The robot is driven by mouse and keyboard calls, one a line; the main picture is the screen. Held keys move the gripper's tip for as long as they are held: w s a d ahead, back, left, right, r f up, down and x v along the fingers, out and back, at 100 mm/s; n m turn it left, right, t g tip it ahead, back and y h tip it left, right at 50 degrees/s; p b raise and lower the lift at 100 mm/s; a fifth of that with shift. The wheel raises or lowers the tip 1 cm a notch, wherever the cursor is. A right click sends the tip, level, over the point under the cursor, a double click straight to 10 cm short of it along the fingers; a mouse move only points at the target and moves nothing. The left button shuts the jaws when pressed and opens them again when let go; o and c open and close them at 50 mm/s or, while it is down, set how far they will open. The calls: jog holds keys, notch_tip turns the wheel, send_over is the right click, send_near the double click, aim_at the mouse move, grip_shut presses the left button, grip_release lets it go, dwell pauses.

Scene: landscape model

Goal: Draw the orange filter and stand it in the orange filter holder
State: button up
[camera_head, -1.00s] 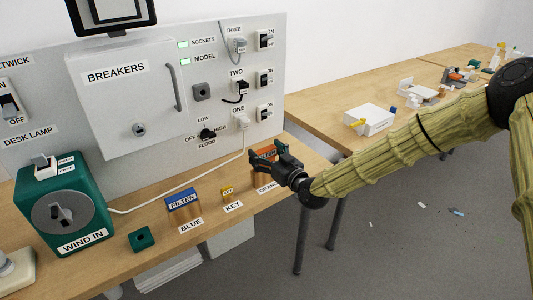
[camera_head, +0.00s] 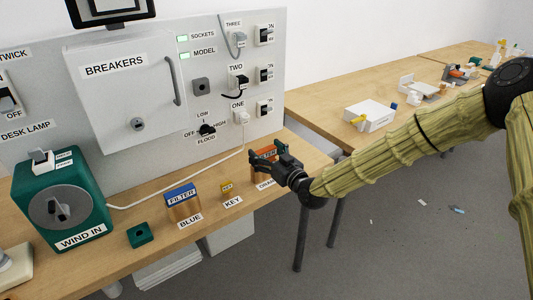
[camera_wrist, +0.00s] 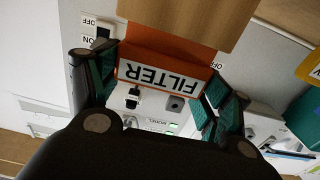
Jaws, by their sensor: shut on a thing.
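The orange filter (camera_wrist: 160,72) carries a white FILTER label, upside down in the wrist view. My gripper (camera_wrist: 157,92) is shut on it, with a teal-padded finger at each side. In the head view, my gripper (camera_head: 262,158) is at the right part of the desk, partly covering the orange filter (camera_head: 269,152). A brown wooden block (camera_wrist: 190,20), apparently the orange filter holder, adjoins the filter's lower edge in the wrist view. I cannot tell whether the filter is seated in it. The ORANGE label in front is partly hidden by my gripper.
A blue filter (camera_head: 180,190) stands in its wooden holder to the left. The switch panel (camera_head: 215,110) rises close behind. A green winder (camera_head: 62,205) and a small green block (camera_head: 140,235) are farther left.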

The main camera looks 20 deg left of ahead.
jog(key=shift+f+b, duration=0.5)
jog(key=shift+f, duration=0.35)
jog(key=o, duration=1)
jog(key=v, duration=1.2)
